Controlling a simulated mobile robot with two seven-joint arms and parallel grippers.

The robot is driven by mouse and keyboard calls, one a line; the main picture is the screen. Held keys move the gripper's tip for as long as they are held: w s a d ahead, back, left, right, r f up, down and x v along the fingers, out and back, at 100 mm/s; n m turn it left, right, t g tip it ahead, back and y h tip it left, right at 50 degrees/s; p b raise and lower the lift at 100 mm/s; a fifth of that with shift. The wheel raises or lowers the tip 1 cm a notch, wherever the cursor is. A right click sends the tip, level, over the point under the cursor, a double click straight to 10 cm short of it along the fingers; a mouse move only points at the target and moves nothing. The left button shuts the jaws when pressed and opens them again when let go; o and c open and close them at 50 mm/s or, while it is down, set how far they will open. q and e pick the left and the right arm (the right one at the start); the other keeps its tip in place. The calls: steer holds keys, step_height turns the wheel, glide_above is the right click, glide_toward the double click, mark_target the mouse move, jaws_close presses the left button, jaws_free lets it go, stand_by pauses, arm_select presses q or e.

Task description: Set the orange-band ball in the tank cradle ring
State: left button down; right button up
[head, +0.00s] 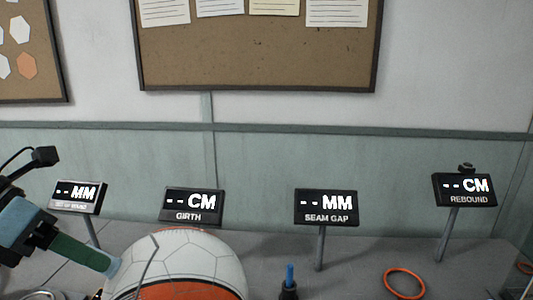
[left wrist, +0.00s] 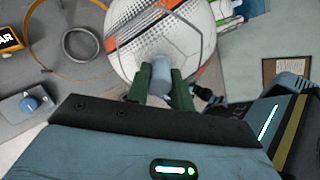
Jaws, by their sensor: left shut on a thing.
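The orange-band ball (head: 195,258) is white with grey seams and a wide orange band, low in the head view, its lower part cut off by the frame. It fills the top middle of the left wrist view (left wrist: 150,35). A thin grey hexagonal outline crosses it. My left gripper (head: 113,266) is at the ball's left side; in the left wrist view its green fingers (left wrist: 160,85) are shut on a short grey-blue stub (left wrist: 160,70) against the ball. I cannot tell how the stub joins the ball. My right gripper does not show. I cannot identify the tank cradle ring.
Display signs for girth (head: 192,206), seam gap (head: 326,207) and rebound (head: 464,189) stand behind the ball. An orange ring (head: 404,270) and a blue-tipped tool (head: 290,278) are to the right. A grey ring (left wrist: 65,44) and a blue knob (left wrist: 30,103) show in the left wrist view.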

arm_select(q)
steer(key=shift+w+a+f+n+t+h, duration=0.1)
steer(key=shift+w+f+n+t+h, duration=0.25)
steer(key=shift+n+h, duration=0.4)
steer(key=shift+w+a+f+n+t+h, duration=0.3)
steer(key=shift+w+f+n+t+h, duration=0.1)
steer(key=shift+f+n+t+h, duration=0.25)
steer(key=shift+w+a+f+n+t+h, duration=0.15)
steer(key=shift+w+a+n+t+h, duration=0.1)
steer(key=shift+n+t+h, duration=0.25)
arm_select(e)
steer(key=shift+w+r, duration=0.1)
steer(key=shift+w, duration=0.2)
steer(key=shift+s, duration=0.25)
